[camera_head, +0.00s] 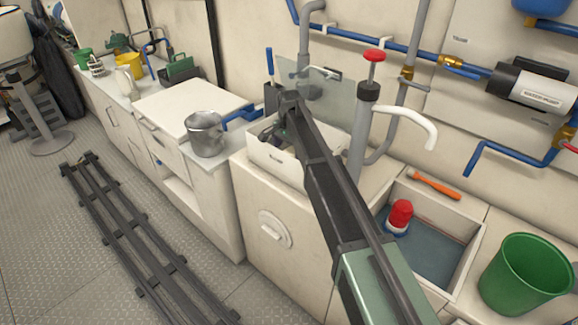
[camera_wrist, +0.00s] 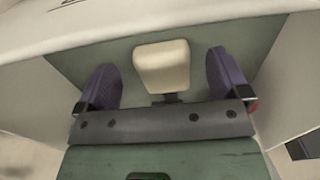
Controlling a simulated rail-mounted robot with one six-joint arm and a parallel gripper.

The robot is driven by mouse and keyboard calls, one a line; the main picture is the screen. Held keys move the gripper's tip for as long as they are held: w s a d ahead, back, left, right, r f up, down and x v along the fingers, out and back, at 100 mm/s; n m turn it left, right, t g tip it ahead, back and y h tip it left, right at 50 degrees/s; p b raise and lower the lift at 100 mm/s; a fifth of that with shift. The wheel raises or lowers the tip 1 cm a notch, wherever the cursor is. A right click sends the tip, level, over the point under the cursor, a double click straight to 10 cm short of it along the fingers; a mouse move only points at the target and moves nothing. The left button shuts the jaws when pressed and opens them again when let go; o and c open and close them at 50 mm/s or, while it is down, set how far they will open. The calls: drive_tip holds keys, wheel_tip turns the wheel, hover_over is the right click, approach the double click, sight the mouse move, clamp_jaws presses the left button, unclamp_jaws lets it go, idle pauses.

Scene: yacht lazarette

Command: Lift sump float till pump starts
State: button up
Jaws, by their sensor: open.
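In the wrist view a cream block (camera_wrist: 162,65), which looks like the float, sits on a short dark stem over a grey-green surface. The two purple finger pads of my gripper (camera_wrist: 164,82) stand apart, one on each side of the block, with a visible gap on both sides. In the head view my arm reaches into a white open-topped box (camera_head: 262,156) on the counter, and the arm and box walls largely hide the gripper and the float there. A red-capped cylinder (camera_head: 401,213), seemingly a pump, stands in the sunken basin (camera_head: 432,250) at right.
Pale box walls close in around the gripper. A clear panel (camera_head: 328,98) stands behind the box. A grey hand pump (camera_head: 362,130) with a red knob is just right of my arm. A metal pot (camera_head: 205,135) stands left, a green bucket (camera_head: 525,275) right.

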wheel_tip(320, 180, down, 3)
drive_tip(key=shift+f+b, duration=0.15)
drive_tip(key=shift+b, duration=0.6)
drive_tip(key=shift+r, duration=0.2)
